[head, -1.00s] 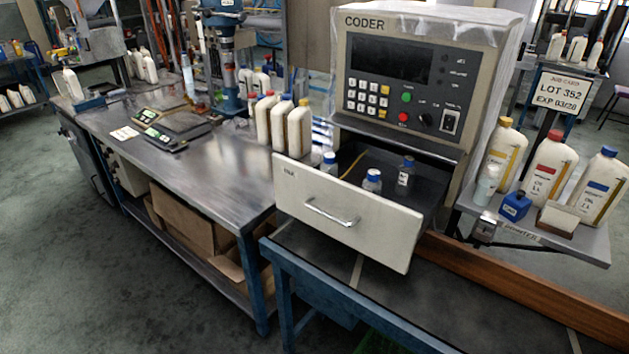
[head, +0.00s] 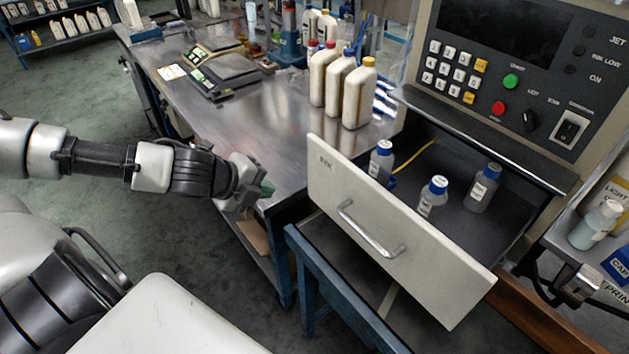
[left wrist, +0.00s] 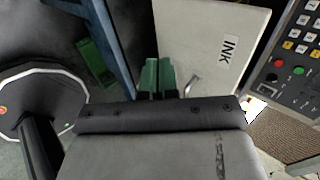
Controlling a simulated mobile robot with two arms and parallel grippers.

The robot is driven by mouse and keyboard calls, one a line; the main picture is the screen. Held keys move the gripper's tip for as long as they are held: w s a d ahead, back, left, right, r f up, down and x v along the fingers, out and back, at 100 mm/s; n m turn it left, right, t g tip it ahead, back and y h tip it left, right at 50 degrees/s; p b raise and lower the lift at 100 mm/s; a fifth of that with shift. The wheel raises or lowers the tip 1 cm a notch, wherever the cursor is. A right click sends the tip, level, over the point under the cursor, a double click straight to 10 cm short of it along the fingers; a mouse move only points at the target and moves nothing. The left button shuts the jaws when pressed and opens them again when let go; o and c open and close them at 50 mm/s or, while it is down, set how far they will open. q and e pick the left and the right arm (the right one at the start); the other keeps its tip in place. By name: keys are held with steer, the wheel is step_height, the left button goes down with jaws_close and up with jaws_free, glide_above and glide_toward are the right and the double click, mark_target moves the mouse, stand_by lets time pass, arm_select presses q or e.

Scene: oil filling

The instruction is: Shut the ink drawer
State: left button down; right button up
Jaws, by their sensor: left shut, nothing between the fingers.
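The ink drawer (head: 385,245) of the coder stands open. Its white front has a metal handle (head: 368,231) and an "INK" label. Three small bottles with blue caps (head: 433,197) stand inside it. My left gripper (head: 268,188) is shut and empty, to the left of the drawer front and apart from it in the head view. In the left wrist view its green fingertips (left wrist: 158,75) are together, and the drawer front (left wrist: 215,40) with its label is just beyond them. My right gripper is not in view.
The coder (head: 510,75) with its keypad stands above the drawer. A steel bench (head: 265,120) to the left carries scales and several white bottles (head: 357,93). A blue-framed table (head: 330,285) is under the drawer.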

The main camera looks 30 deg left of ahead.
mark_target(316, 187)
arm_select(q)
steer(key=x, duration=0.3)
steer(key=w+r+p+x, duration=0.1)
steer(key=x, duration=0.6)
steer(key=shift+w+d, duration=0.25)
steer(key=shift+w, duration=0.15)
steer(key=shift+w+d+f+p, duration=0.1)
steer(key=shift+w+d+p, duration=0.05)
steer(key=shift+w, duration=0.2)
steer(key=shift+w+d+f+p, duration=0.1)
steer(key=shift+w+p, duration=0.05)
steer(key=shift+w, duration=0.15)
steer(key=shift+w, duration=0.1)
